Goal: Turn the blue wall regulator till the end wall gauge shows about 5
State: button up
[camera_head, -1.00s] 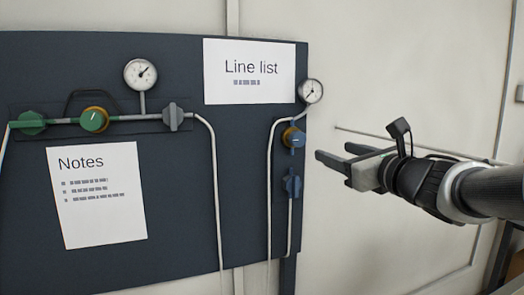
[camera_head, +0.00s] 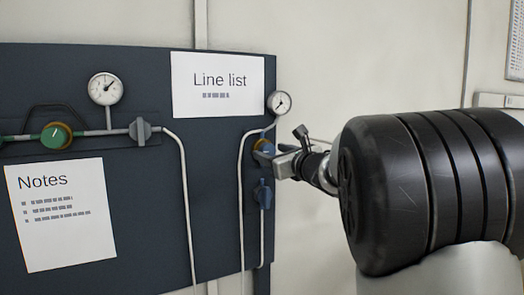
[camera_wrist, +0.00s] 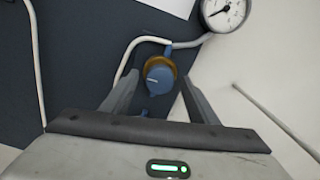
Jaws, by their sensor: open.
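The blue regulator knob (camera_wrist: 158,79) with its brass-coloured collar sits between the two finger tips in the wrist view, a little beyond them. In the head view the regulator (camera_head: 264,149) is partly hidden by my gripper. My gripper (camera_wrist: 155,88) is open, one finger on each side of the knob; I cannot tell whether either touches it. It also shows in the head view (camera_head: 278,160), close to the panel's right edge. The end wall gauge (camera_head: 279,103) is above the regulator; its dial is too small to read surely. It is partly cut off in the wrist view (camera_wrist: 226,12).
A blue valve (camera_head: 263,194) sits just below the regulator on the same pipe. A green regulator (camera_head: 56,136), a grey valve (camera_head: 140,131) and another gauge (camera_head: 106,89) are on the left of the dark panel (camera_head: 130,215).

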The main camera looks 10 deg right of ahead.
jog(key=shift+w+a, duration=0.15)
jog(key=shift+w, duration=0.3)
jog(key=shift+c, duration=0.2)
jog(key=c, duration=1)
